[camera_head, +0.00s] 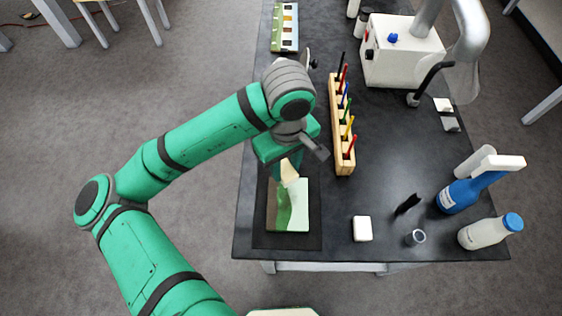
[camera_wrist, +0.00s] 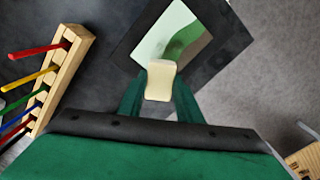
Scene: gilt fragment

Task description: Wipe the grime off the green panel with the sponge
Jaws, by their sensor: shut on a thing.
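My gripper (camera_head: 287,168) is shut on a cream sponge (camera_head: 289,172), over the far end of the panel. In the wrist view the sponge (camera_wrist: 160,80) sits between my green fingers. The panel (camera_head: 300,210) lies on a dark mat (camera_head: 313,240) near the table's front left corner. Its right part is pale; its left side shows green and a brownish strip. In the wrist view the panel (camera_wrist: 160,33) is pale with a darker green patch beside the sponge. The sponge overlaps the panel's edge; I cannot tell whether it touches. My gripper hides part of the panel's far end.
A wooden rack (camera_head: 343,150) of coloured tools stands just right of my gripper. A white block (camera_head: 362,228), a small grey cup (camera_head: 416,238), a blue spray bottle (camera_head: 462,193) and a white bottle (camera_head: 485,234) stand further right. A white machine (camera_head: 400,55) is at the back.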

